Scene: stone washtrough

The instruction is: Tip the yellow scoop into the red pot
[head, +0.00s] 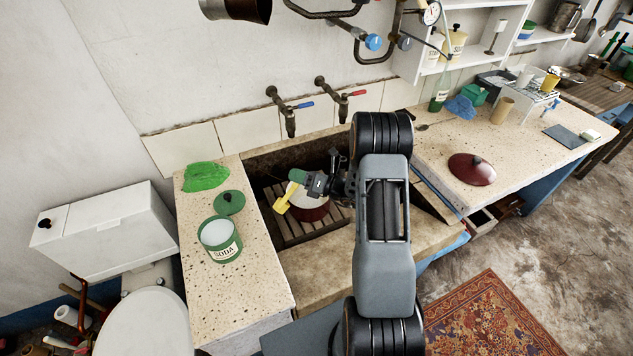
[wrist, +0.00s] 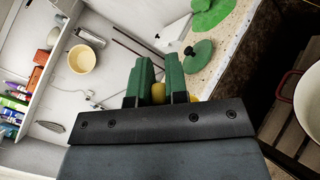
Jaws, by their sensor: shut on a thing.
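My gripper (head: 298,177) with green fingers is over the stone trough, shut on the yellow scoop (head: 283,203). The scoop hangs tilted downward at the left side of the red pot (head: 310,213). In the wrist view a bit of the yellow scoop (wrist: 158,92) shows between my green fingers (wrist: 156,82); the rest is hidden behind them. The pot has a white inside and sits on a slatted rack in the trough, partly covered by my gripper. Its rim also shows at the right edge of the wrist view (wrist: 291,84). Whether the scoop holds anything is not visible.
An open green soda tin (head: 221,250), its green lid (head: 229,202) and a green cloth (head: 205,176) are on the left counter. A dark red lid (head: 471,169) lies on the right counter. Two taps (head: 340,105) jut from the wall behind the trough.

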